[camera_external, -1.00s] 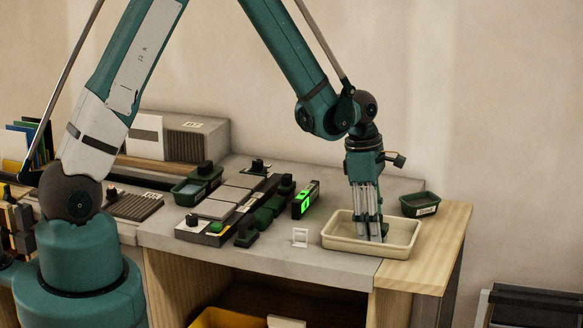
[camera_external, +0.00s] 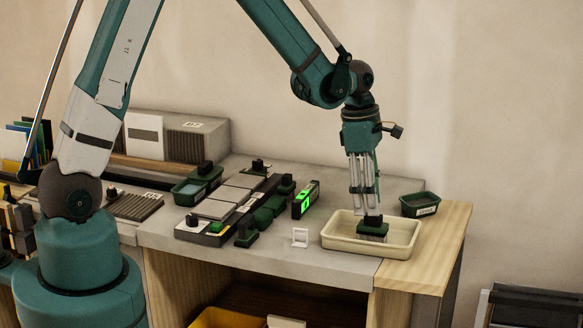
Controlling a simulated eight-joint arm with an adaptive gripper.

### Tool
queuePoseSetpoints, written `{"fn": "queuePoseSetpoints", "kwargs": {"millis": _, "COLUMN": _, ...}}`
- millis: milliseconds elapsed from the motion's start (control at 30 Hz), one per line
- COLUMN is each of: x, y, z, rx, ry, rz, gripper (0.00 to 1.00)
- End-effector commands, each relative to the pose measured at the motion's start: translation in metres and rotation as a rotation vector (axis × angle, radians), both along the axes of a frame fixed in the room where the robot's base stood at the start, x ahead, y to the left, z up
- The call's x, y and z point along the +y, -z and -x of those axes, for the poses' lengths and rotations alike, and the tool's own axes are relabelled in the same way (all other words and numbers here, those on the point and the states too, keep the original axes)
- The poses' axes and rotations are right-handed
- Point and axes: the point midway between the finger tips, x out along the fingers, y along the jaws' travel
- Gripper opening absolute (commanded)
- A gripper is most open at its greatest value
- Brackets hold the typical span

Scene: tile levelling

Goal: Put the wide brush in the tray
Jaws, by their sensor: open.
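The cream tray (camera_external: 340,240) stands on the right part of the bench. A dark green, black-topped piece, which looks like the wide brush (camera_external: 372,231), sits upright inside the tray, right of its middle. My gripper (camera_external: 366,210) is open, pointing down just above the brush. Its fingertips are at or slightly above the brush's black top; I cannot tell whether they still touch it.
A small dark green bin (camera_external: 420,205) stands right behind the tray. A lit green level device (camera_external: 306,200) and a small white frame (camera_external: 300,237) are left of it. Tiles (camera_external: 215,209) and several green and black pieces crowd the bench's middle.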

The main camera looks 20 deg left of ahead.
Motion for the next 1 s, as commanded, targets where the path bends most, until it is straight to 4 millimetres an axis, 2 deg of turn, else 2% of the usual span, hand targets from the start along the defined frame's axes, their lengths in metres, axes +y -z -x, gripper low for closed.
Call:
{"fn": "queuePoseSetpoints", "kwargs": {"millis": 200, "x": 0.004, "y": -0.026, "z": 0.000, "rx": 0.000, "ry": -0.001, "rz": 0.000, "gripper": 0.41}}
{"fn": "queuePoseSetpoints", "kwargs": {"millis": 400, "x": 0.007, "y": -0.043, "z": 0.000, "rx": 0.000, "ry": -0.001, "rz": 0.000, "gripper": 0.41}}
{"fn": "queuePoseSetpoints", "kwargs": {"millis": 600, "x": 0.008, "y": -0.049, "z": 0.000, "rx": 0.000, "ry": -0.001, "rz": 0.000, "gripper": 0.41}}
{"fn": "queuePoseSetpoints", "kwargs": {"millis": 1000, "x": 0.008, "y": -0.050, "z": 0.000, "rx": 0.000, "ry": -0.001, "rz": 0.000, "gripper": 0.41}}
